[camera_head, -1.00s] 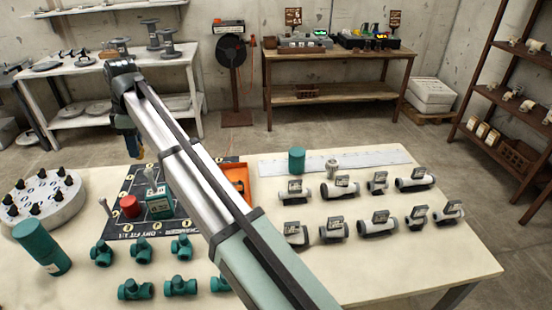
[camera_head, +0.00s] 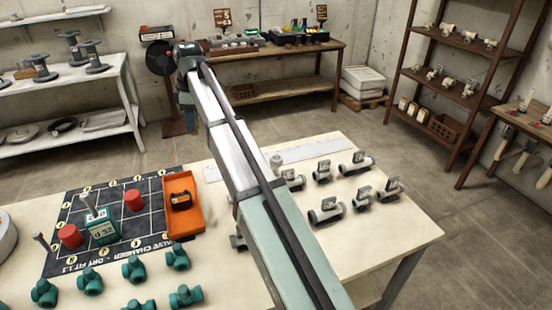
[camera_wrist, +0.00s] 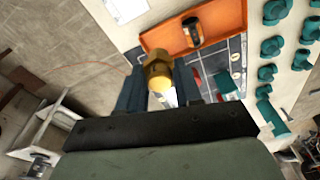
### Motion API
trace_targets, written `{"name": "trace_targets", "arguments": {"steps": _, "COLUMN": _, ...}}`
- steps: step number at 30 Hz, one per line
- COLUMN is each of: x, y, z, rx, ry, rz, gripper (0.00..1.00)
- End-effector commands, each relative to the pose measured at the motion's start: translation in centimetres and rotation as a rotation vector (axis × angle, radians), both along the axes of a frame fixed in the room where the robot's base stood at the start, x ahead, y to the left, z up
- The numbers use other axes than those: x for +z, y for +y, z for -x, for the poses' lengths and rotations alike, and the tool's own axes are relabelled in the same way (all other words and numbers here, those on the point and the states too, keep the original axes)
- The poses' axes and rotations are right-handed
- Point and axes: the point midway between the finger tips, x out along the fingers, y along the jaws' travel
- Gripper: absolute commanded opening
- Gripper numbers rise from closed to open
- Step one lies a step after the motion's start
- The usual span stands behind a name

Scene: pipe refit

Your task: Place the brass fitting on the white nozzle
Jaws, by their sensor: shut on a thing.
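The brass fitting (camera_wrist: 158,70), a gold hexagonal piece, is between the fingers of my gripper (camera_wrist: 160,88) in the wrist view. My gripper is shut on it, and the fitting is held in the air. In the head view my arm's end is at the upper middle, and the jaws and fitting cannot be made out. I cannot tell whether this stem is the white nozzle.
An orange tray (camera_head: 186,221) holding a dark and orange item lies right of the mat. Two red cylinders (camera_head: 70,236) (camera_head: 133,200) stand on the mat. Teal pipe fittings (camera_head: 134,270) line the front; grey valves (camera_head: 326,210) stand at the right. Shelving (camera_head: 470,65) is behind.

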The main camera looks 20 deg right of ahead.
Motion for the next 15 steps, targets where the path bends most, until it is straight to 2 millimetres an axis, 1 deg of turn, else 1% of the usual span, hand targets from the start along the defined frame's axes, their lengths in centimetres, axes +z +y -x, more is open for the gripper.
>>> {"name": "trace_targets", "arguments": {"steps": 1, "x": 0.0, "y": -2.1, "z": -0.1, "rx": -0.021, "ry": 0.000, "rz": 0.000, "gripper": 0.01}}
{"name": "trace_targets", "arguments": {"steps": 5, "x": 0.0, "y": -6.8, "z": -0.3, "rx": -0.065, "ry": 0.000, "rz": 0.000, "gripper": 0.01}}
{"name": "trace_targets", "arguments": {"steps": 6, "x": 0.0, "y": -8.2, "z": -0.3, "rx": -0.079, "ry": 0.000, "rz": 0.000, "gripper": 0.01}}
{"name": "trace_targets", "arguments": {"steps": 8, "x": 0.0, "y": -10.3, "z": -0.3, "rx": -0.098, "ry": 0.000, "rz": 0.000, "gripper": 0.01}}
{"name": "trace_targets", "arguments": {"steps": 9, "x": 0.0, "y": -11.7, "z": -0.2, "rx": -0.112, "ry": 0.000, "rz": -0.001, "gripper": 0.01}}
{"name": "trace_targets", "arguments": {"steps": 15, "x": 0.0, "y": -18.7, "z": 0.5, "rx": -0.177, "ry": -0.001, "rz": -0.001, "gripper": 0.01}}
